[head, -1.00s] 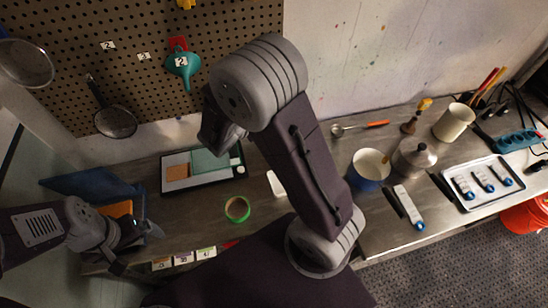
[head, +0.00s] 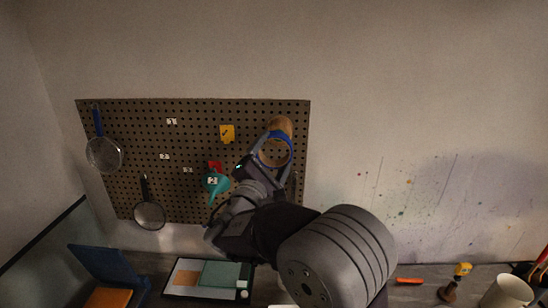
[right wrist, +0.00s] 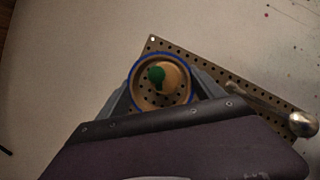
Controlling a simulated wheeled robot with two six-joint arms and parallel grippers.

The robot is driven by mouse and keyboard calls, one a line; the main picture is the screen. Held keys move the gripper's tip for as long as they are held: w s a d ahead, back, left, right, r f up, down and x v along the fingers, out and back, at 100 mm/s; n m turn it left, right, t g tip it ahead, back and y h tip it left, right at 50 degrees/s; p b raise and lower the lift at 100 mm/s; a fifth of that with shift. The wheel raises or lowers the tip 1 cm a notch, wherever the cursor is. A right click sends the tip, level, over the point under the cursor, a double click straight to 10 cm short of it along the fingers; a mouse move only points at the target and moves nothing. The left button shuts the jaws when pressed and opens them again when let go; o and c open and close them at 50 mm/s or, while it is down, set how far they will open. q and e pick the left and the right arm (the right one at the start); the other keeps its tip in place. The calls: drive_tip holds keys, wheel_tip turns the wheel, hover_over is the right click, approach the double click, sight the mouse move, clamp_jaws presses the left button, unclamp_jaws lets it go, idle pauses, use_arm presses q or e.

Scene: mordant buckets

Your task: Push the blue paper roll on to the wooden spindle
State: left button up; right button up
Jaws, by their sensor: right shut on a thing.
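The blue paper roll (head: 281,127) shows as a tan tube with a blue rim at its near end, in front of the pegboard's right part. It also shows almost end-on in the right wrist view (right wrist: 136,90). My right gripper (head: 274,158) is shut on it, with one finger on each side in the right wrist view (right wrist: 160,92). Through the roll's bore I see the wooden spindle (right wrist: 173,77), a pale round end with a green mark, off centre toward the upper right. I cannot tell whether its tip is inside the bore. My left gripper is out of view.
A tray (head: 180,292) and a blue bin (head: 105,265) lie below.

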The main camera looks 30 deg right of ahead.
drive_tip(key=w+d, duration=0.1)
drive_tip(key=w+d+b, duration=0.1)
drive_tip(key=shift+w+d, duration=0.15)
drive_tip(key=shift+w, duration=0.2)
drive_tip(key=shift+b+x, duration=0.3)
drive_tip(key=shift+x, duration=0.45)
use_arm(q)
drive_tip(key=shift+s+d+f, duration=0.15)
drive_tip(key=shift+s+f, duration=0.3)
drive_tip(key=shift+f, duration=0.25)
use_arm(e)
drive_tip(key=shift+w+f, duration=0.1)
drive_tip(key=shift+w, duration=0.05)
use_arm(q)
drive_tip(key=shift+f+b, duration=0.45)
drive_tip(key=shift+b, duration=0.05)
